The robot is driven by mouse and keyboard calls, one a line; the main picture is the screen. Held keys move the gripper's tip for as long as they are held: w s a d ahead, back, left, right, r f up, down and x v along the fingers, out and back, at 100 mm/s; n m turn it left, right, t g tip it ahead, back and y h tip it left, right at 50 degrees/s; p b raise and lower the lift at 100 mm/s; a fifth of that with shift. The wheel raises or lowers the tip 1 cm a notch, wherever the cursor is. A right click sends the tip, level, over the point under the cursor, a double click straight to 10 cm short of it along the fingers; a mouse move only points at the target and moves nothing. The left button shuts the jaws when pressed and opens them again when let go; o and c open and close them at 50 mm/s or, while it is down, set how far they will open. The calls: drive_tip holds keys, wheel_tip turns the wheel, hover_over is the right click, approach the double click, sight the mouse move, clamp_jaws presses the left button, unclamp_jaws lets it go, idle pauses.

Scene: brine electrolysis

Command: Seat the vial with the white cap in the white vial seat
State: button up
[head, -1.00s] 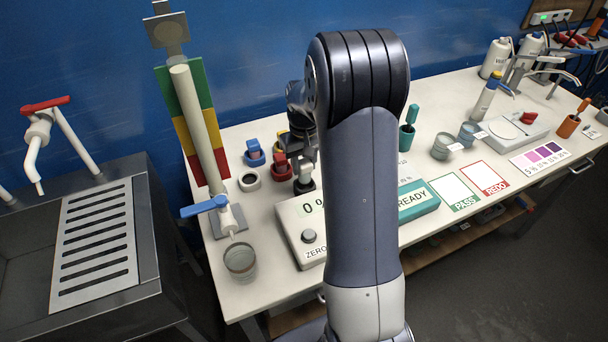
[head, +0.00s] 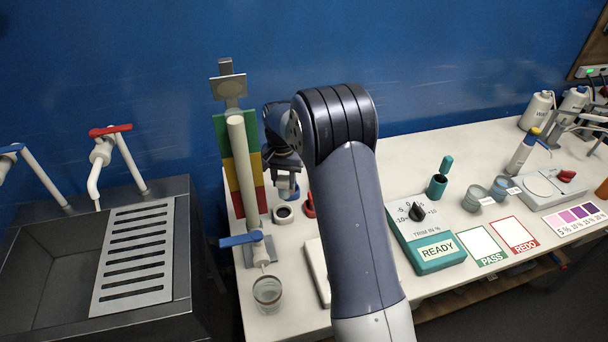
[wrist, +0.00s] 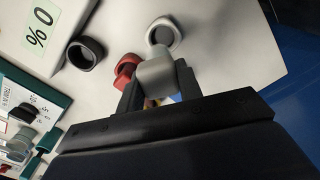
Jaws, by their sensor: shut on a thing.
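My gripper (wrist: 158,85) is shut on the vial with the white cap (wrist: 156,75). In the head view my gripper (head: 286,187) is just behind the white seat (head: 283,214), partly hidden by my arm.
A red seat (wrist: 122,68) lies close beside my gripper, and blue and yellow parts peek out beneath it. An empty-looking black seat (wrist: 85,53) stands farther left. In the head view the column with a blue tap (head: 240,239) and a beaker (head: 267,291) stand left.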

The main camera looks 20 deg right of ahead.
sight(282, 194)
drive_tip(key=shift+w+a, duration=0.15)
drive_tip(key=shift+a, duration=0.2)
drive_tip(key=shift+f, duration=0.1)
drive_tip(key=shift+f, duration=0.15)
drive_tip(key=shift+f+b, duration=1.9)
drive_tip(key=shift+f, duration=0.75)
drive_tip(key=shift+f+b, duration=1.35)
drive_tip(key=shift+f, duration=0.45)
idle(1.3)
drive_tip(key=o, duration=1.1)
drive_tip(key=shift+c, duration=0.2)
drive_tip(key=shift+r, duration=0.15)
